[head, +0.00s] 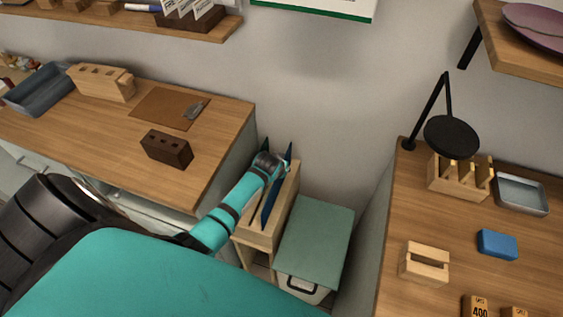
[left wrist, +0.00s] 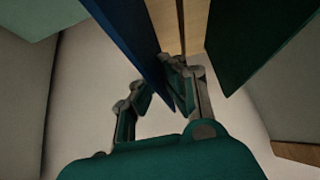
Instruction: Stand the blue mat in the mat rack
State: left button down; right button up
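The mat rack (head: 254,237) is a narrow wooden stand in the gap between two counters. A blue mat (head: 270,204) stands upright in it, and a dark blue edge also shows farther back. My left gripper (head: 270,162) is at the rack's top, beside the blue mat, and its fingertips are hard to make out there. In the left wrist view the blue mat (left wrist: 128,36) reaches down between the fingers of my left gripper (left wrist: 160,88). I cannot tell whether they press on it. A dark green panel (left wrist: 240,35) stands to the right. My right gripper is out of view.
A lidded green bin (head: 315,240) stands right of the rack. The left counter (head: 225,125) holds a dark wooden block (head: 167,149). The right counter (head: 390,225) holds a black lamp (head: 452,136), a wooden rack (head: 460,180) and a blue block (head: 497,244).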

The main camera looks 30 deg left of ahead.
pick_arm(q)
jog(key=c, duration=1.4)
grip_release()
jog(key=shift+p+v, duration=0.8)
jog(key=shift+p, duration=0.3)
jog(key=p+v, duration=0.7)
jog(key=p, duration=0.2)
jog(key=shift+r, duration=0.25)
jog(key=shift+s, duration=0.15)
